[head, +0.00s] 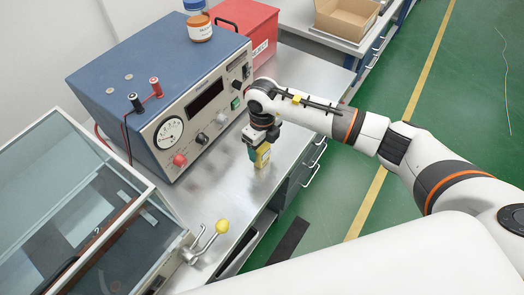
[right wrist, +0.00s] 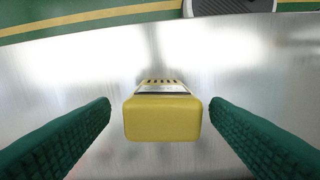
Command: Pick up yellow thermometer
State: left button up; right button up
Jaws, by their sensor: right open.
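The yellow thermometer (head: 263,155) stands on the metal bench in the head view, right under my right gripper (head: 257,150). In the right wrist view the thermometer (right wrist: 162,117) is a yellow block with a dark slotted part at its far end. It lies between the two green fingers of my right gripper (right wrist: 160,125). The fingers are open, with a gap on both sides of the thermometer. My left gripper is not in view.
A blue meter box (head: 135,60) with dials and knobs stands left of the thermometer. A glass-topped case (head: 60,190) and a yellow-knobbed lever (head: 222,226) are at the lower left. A red box (head: 250,22) stands behind. The bench's right edge is close.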

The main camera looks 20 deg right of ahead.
jog(key=shift+f, duration=1.4)
jog(key=c, duration=1.1)
jog(key=shift+r, duration=0.1)
